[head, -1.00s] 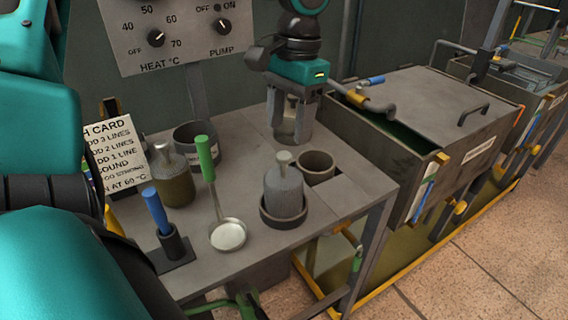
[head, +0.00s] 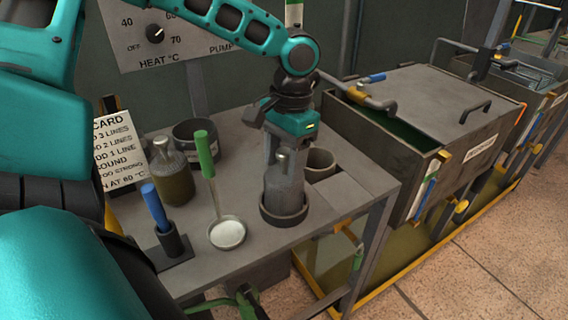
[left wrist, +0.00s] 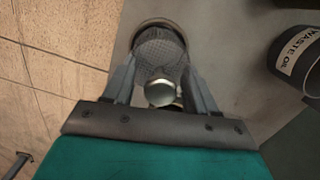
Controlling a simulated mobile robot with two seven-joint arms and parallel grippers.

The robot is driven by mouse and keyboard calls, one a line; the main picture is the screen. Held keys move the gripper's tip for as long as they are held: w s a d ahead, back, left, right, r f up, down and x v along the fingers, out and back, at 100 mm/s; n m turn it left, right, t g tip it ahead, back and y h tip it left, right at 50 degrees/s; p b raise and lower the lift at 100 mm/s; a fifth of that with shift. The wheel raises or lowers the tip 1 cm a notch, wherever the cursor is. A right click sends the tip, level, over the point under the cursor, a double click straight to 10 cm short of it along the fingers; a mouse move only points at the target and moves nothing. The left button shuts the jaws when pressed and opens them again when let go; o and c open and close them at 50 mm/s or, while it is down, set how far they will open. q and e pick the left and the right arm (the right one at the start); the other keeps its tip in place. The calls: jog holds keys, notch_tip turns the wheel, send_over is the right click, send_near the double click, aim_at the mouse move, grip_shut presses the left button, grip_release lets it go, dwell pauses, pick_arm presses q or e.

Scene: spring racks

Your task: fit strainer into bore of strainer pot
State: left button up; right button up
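The grey mesh strainer (head: 283,188) with a pale knob stands upright in a dark round holder (head: 284,217) near the table's front edge. Its mesh body (left wrist: 160,48) and knob (left wrist: 160,92) also show in the left wrist view. My left gripper (head: 284,155) is directly above it, with its fingers down on either side of the strainer's upper part. The fingers look open; contact is hard to see. I cannot tell which vessel is the strainer pot. My right gripper is out of view.
A ladle (head: 226,233) with a green handle, a blue-handled tool (head: 155,207) in a stand and a brown-green jar (head: 174,178) stand to the left. A dark waste oil pot (left wrist: 300,62) is behind them. A large tank (head: 430,150) is right of the table.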

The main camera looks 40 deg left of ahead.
pick_arm(q)
grip_shut()
dwell(0.3)
jog(key=shift+r, duration=0.15)
dwell(0.3)
